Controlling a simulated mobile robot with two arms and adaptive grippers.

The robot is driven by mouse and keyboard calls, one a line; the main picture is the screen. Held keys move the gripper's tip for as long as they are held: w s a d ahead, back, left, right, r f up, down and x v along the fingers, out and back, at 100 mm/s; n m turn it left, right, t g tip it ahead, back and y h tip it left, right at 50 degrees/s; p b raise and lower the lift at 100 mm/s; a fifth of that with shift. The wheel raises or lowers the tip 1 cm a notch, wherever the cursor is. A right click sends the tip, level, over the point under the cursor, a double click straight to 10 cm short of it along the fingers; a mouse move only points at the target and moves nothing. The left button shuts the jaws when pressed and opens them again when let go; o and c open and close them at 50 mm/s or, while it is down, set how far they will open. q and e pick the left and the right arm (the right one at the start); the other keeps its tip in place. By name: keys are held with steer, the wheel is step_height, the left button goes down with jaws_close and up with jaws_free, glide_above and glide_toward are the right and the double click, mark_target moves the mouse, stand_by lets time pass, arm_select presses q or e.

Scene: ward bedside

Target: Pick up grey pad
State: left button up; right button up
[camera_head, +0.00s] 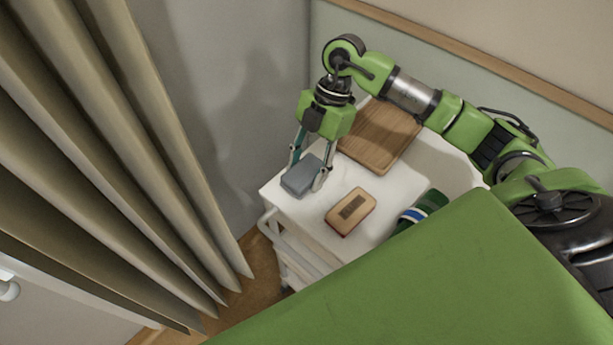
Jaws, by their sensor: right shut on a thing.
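The grey pad (301,177) is a small blue-grey block near the left corner of the white bedside cart (283,208). My right gripper (308,177) comes down over it from above, with one finger on each side, and is shut on it. I cannot tell whether the pad rests on the cart top or is slightly lifted. My left gripper is out of view.
A wooden board (381,137) lies behind the gripper. A tan block with a dark patch (351,211) lies in front. A green, white and blue item (421,211) is partly hidden by the green surface (420,285). A curtain (100,150) hangs left.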

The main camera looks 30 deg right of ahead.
steer(key=s+a+r+b, duration=0.3)
steer(key=s+a+r, duration=0.2)
steer(key=s+r, duration=0.3)
steer(key=s, duration=0.3)
steer(key=shift+s+a+r, duration=0.3)
steer(key=shift+a+r, duration=0.05)
steer(key=shift+o, duration=0.6)
